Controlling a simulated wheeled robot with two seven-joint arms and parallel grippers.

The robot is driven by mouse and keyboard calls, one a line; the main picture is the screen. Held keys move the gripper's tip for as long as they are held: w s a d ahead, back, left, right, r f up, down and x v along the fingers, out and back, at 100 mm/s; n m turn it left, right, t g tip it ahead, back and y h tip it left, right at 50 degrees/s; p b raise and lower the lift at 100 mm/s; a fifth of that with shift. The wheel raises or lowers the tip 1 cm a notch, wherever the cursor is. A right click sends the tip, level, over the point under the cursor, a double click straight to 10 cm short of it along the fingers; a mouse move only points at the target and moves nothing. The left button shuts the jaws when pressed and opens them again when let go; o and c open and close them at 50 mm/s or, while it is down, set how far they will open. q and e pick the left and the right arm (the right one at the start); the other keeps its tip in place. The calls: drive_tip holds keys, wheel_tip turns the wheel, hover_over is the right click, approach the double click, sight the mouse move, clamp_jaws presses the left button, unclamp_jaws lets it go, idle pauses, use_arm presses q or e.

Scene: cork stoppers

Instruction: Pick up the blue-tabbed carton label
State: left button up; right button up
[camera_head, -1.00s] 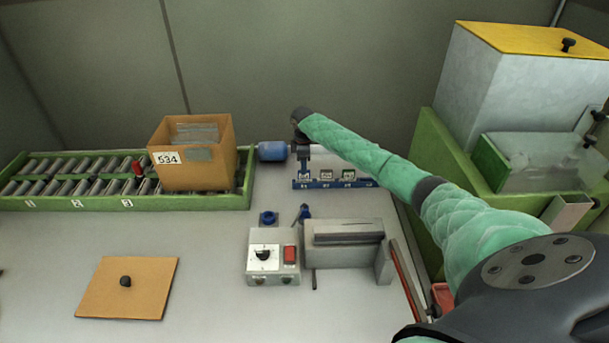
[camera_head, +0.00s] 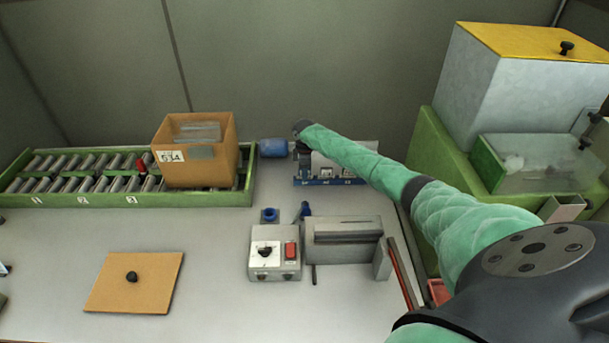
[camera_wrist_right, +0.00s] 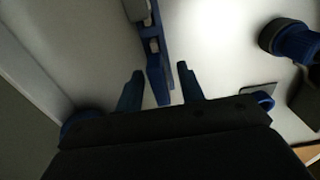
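A blue rack (camera_head: 330,182) with several small white label cards (camera_head: 326,172) stands at the back of the bench, right of the carton. My right gripper (camera_head: 304,150) points down at the rack's left end and hides the leftmost card. In the right wrist view its two fingers (camera_wrist_right: 159,88) are apart, with a blue strip (camera_wrist_right: 155,78) between them. Part of a white card edge (camera_wrist_right: 153,45) shows beside that strip. I cannot tell which card has the blue tab. My left gripper does not show clearly.
A blue cylinder (camera_head: 273,147) is just left of my right gripper. A control box (camera_head: 275,255) and a grey block fixture (camera_head: 343,240) stand in front. The front-left bench is clear around a brown lid (camera_head: 134,282).

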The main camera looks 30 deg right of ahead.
clamp_jaws()
